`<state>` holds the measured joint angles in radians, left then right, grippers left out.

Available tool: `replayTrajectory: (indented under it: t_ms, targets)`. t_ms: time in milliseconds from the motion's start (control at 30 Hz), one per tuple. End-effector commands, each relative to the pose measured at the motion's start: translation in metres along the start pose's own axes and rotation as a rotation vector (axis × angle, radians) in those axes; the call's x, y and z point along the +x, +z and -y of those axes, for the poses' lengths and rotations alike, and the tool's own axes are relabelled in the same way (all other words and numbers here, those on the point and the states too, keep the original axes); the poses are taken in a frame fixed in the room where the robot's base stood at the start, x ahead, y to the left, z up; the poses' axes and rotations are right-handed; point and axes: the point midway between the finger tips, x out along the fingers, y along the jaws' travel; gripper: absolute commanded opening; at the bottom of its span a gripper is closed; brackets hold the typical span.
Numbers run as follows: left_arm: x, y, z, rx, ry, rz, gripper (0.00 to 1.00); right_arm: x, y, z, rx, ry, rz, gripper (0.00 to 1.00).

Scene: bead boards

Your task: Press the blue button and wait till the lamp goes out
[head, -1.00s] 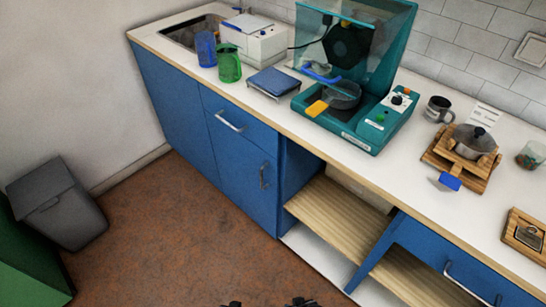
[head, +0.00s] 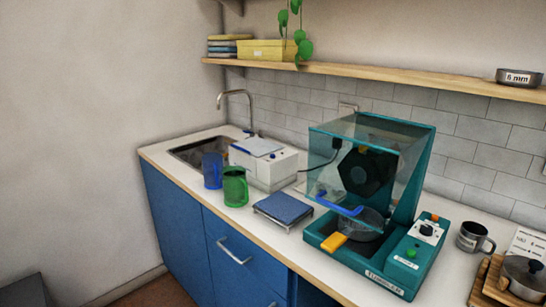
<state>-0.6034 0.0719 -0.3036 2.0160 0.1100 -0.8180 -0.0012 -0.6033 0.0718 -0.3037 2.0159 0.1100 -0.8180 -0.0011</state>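A small dark blue spot, possibly the blue button (head: 274,154), shows on the front of a white box-shaped device (head: 278,174) at the back of the counter. Whether it is a button is too small to tell. A teal machine (head: 373,279) stands to the right with its clear lid raised. Its control panel has a dial (head: 426,229), a green round part (head: 411,253) and a small red-orange part (head: 434,217). I cannot tell which part is the lamp or whether any is lit. Neither of my grippers is in view.
A blue cup (head: 212,171), a green cup (head: 235,187) and a blue-topped scale-like pad (head: 284,208) stand before the white device. A pan (head: 361,226) with an orange handle sits in the teal machine. A mug (head: 472,237) stands to its right. A wall shelf (head: 380,78) hangs above.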

Motion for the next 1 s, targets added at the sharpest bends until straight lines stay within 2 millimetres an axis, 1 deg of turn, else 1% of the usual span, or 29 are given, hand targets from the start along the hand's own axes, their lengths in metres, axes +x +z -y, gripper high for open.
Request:
replayTrajectory:
  t_ms: [233,267,300,467,500,533,1000]
  targets:
    - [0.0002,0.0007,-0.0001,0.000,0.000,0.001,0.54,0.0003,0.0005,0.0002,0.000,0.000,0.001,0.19]
    - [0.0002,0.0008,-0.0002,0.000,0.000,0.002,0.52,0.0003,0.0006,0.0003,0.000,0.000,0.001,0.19]
    - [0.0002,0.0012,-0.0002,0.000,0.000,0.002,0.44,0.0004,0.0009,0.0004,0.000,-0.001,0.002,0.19]
    - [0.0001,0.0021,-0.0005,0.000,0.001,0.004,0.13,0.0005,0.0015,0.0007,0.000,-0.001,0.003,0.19]
    - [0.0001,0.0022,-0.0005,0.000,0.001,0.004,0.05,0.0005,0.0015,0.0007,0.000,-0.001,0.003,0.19]
    - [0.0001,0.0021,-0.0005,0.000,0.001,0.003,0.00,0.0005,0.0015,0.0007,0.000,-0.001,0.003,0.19]
    - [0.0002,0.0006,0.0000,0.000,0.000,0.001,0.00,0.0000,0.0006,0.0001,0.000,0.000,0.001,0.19]
